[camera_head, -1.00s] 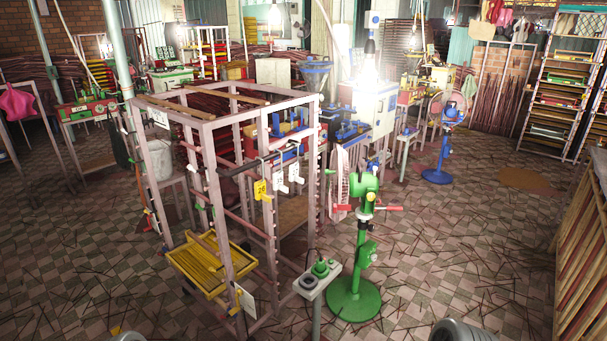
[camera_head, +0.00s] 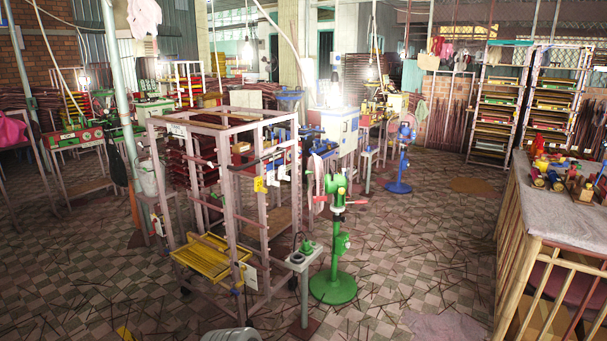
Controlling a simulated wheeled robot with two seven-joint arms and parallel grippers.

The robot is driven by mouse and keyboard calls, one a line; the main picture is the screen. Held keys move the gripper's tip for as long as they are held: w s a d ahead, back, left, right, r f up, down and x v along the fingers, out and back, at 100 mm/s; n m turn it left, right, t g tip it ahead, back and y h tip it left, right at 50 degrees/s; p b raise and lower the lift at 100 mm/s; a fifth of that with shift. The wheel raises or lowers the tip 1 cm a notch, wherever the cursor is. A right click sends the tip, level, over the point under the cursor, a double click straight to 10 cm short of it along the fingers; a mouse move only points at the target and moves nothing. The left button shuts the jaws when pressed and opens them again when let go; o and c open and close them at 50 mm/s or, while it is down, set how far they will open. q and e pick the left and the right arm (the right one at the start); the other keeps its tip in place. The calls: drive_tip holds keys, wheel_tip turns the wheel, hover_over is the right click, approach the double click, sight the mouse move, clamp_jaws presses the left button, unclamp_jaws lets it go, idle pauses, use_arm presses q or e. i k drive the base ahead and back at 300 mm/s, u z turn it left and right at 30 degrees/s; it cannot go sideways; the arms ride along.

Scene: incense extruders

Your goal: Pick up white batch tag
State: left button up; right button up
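Small white batch tags (camera_head: 282,173) hang from a dark bar on the near side of the pinkish metal rack (camera_head: 233,205). They are beside a yellow tag (camera_head: 259,184) with a number on it. The writing on the white tags is too small to read. A larger white card (camera_head: 249,277) is on the rack's lower front, and a white plate (camera_head: 178,131) is at its top left. Neither of my grippers is in view. Only a grey rounded part of mine shows at the bottom edge.
A yellow slatted tray (camera_head: 213,258) sits low in the rack. A green stand machine (camera_head: 335,240) and a small post with a grey top (camera_head: 303,257) stand just right of it. A cloth-covered table (camera_head: 555,205) is at right. Stick-strewn floor between is mostly open.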

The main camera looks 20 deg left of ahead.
sight(282, 169)
drive_tip(key=z, duration=0.05)
drive_tip(key=i, duration=1.6)
drive_tip(key=u, duration=1)
drive_tip(key=i, duration=1.15)
drive_tip(key=u, duration=1.55)
drive_tip(key=i, duration=0.2)
